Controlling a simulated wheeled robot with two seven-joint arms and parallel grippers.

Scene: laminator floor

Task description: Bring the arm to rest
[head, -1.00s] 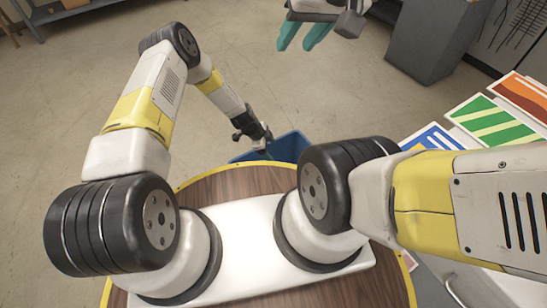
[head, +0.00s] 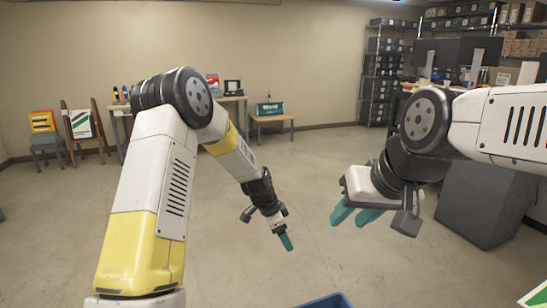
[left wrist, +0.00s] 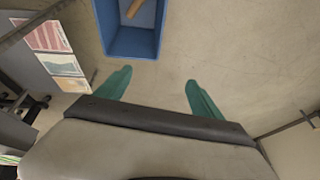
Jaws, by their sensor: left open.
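My left arm comes in from the left in the head view, and its gripper (head: 286,241) points down over bare floor. In the left wrist view the two teal fingers of this gripper (left wrist: 158,88) are spread apart with nothing between them. My right gripper (head: 356,216) hangs at the right of the middle in the head view. Its two teal fingers show a gap and hold nothing that I can see.
A blue bin (left wrist: 150,45) with a brown piece inside lies beyond the left fingers; its rim shows at the head view's bottom edge (head: 328,301). Coloured prints (left wrist: 52,42) lie left of it. A dark grey cabinet (head: 485,205) stands right. The middle floor is clear.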

